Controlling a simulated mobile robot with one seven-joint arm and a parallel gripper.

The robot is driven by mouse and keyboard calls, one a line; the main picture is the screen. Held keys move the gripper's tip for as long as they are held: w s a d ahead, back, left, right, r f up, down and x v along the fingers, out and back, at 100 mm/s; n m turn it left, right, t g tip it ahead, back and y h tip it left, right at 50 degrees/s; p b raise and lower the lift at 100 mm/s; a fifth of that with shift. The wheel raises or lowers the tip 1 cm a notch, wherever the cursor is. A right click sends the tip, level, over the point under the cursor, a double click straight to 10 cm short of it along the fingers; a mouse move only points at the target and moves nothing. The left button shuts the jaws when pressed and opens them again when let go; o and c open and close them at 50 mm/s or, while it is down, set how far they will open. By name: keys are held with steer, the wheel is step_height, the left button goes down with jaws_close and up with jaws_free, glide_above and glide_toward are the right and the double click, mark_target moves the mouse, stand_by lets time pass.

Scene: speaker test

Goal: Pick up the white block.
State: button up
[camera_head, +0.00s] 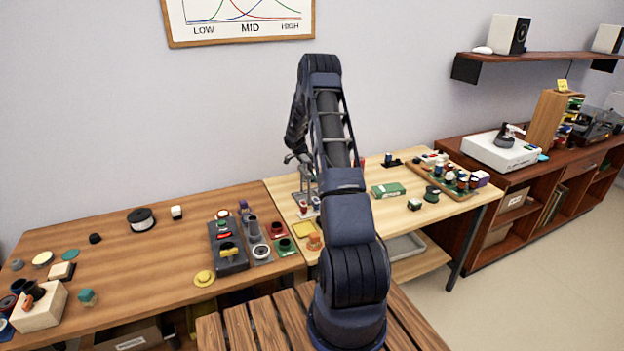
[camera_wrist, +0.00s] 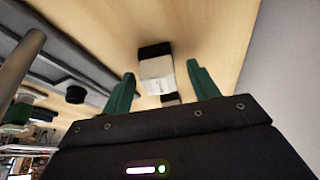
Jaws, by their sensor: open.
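In the wrist view a white block (camera_wrist: 157,76) with a black part along its far end sits on a light wooden surface. It shows ahead of and between the two green fingers of my gripper (camera_wrist: 161,69). The fingers are spread apart, with nothing seen clamped between them.
In the wrist view a small dark and white thing (camera_wrist: 170,100) shows near the fingers, and a grey stand (camera_wrist: 60,62) with a post lies left. In the head view the left table (camera_head: 130,255) and the right table (camera_head: 425,165) hold several small parts.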

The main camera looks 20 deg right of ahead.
steer(key=shift+d+f, duration=0.1)
steer(key=shift+f, duration=0.05)
steer(key=c, duration=1.1)
